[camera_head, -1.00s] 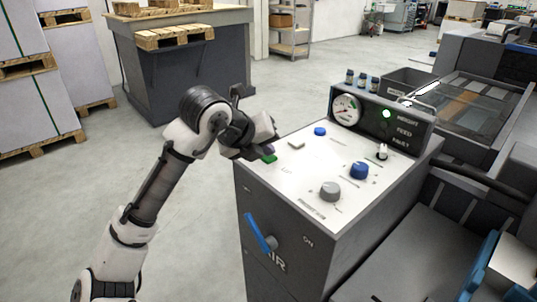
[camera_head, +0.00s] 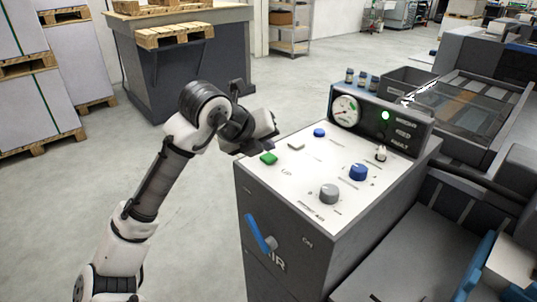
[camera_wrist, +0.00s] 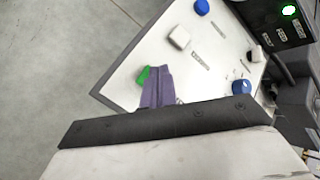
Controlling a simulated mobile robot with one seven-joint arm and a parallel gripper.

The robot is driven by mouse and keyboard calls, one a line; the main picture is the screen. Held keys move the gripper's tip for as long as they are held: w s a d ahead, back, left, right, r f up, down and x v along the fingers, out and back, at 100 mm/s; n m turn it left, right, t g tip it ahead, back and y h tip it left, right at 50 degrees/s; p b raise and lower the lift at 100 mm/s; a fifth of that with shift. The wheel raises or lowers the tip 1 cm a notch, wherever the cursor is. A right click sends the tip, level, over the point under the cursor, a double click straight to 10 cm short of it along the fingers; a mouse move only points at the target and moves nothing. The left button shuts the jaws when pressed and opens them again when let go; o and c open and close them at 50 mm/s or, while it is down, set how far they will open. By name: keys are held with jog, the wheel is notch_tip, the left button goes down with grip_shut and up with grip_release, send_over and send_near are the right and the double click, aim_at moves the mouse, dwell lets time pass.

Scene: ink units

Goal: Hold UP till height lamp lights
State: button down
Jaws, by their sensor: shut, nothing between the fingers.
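The control panel (camera_head: 300,200) has a white sloped top with a green button (camera_head: 268,158) at its left edge, by the word UP. The lamp (camera_head: 386,115) beside the word HEIGHT glows green; it also shows in the wrist view (camera_wrist: 289,11). FEED and FAULT show no light. My gripper (camera_head: 240,152) is shut and empty, just left of the green button and apart from it in the head view. In the wrist view, the purple-grey fingers (camera_wrist: 158,72) partly cover the green button (camera_wrist: 143,76).
A white button (camera_head: 296,146), a blue button (camera_head: 319,132), a blue knob (camera_head: 358,172) and a grey knob (camera_head: 329,194) share the panel. A round gauge (camera_head: 344,110) stands behind. A blue lever (camera_head: 259,232) is on the front.

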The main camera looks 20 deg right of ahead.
aim_at(266, 159)
jog(key=shift+r, duration=0.1)
notch_tip(266, 159, up, 5)
jog(key=p, duration=0.4)
dwell(0.4)
